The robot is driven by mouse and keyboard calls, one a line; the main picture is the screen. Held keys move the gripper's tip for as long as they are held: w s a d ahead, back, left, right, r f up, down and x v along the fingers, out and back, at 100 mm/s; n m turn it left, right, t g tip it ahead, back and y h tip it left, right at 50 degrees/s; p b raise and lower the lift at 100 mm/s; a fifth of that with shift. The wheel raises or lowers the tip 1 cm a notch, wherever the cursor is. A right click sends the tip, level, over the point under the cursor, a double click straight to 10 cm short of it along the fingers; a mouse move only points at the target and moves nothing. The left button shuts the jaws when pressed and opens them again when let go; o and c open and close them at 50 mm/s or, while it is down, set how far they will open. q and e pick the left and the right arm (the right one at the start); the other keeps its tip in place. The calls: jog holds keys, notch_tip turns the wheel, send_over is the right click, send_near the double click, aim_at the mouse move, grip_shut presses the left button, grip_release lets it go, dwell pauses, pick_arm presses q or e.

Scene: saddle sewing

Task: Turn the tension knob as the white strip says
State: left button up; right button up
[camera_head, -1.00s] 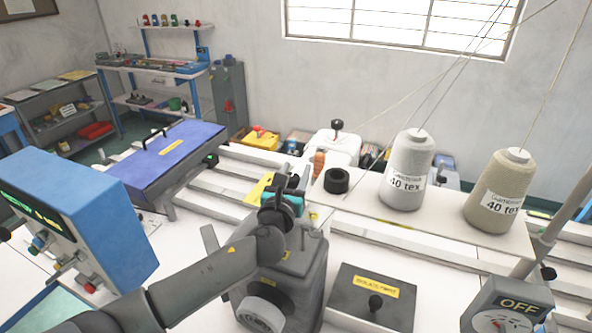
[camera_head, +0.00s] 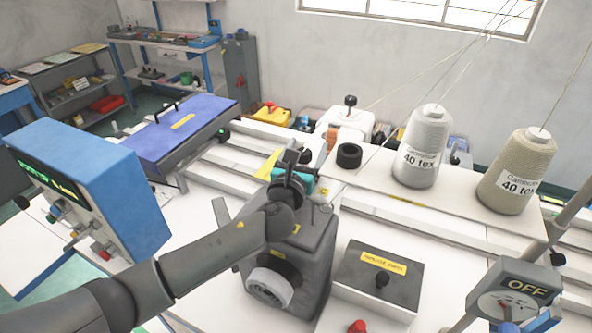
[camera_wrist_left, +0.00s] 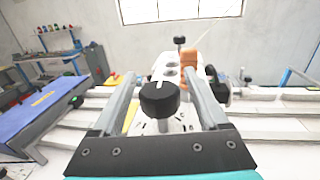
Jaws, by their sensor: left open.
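In the left wrist view a black round knob (camera_wrist_left: 160,98) with a white line on its top stands between the fingers of my left gripper (camera_wrist_left: 160,85). The fingers are open, with gaps visible on both sides of the knob. Under the knob is a white plate (camera_wrist_left: 150,127) with dark marks, partly covered by the knob and fingers. In the head view my left gripper (camera_head: 292,165) is above the grey machine body (camera_head: 300,250), and the gripper and wrist hide the knob. I cannot make out a readable white strip. My right gripper is not in view.
Behind the knob stand a white part with round holes (camera_wrist_left: 172,72) and an orange piece (camera_wrist_left: 190,58). Two thread cones (camera_head: 423,150) (camera_head: 518,175) and a black ring (camera_head: 349,155) stand to the right. A blue control box (camera_head: 95,185) is at left.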

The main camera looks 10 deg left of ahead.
pick_arm(q)
jog(key=s, duration=1.3)
jog(key=shift+s+a+b, duration=0.15)
jog(key=shift+a+b, duration=0.1)
jog(key=shift+b, duration=0.1)
jog(key=shift+s, duration=0.65)
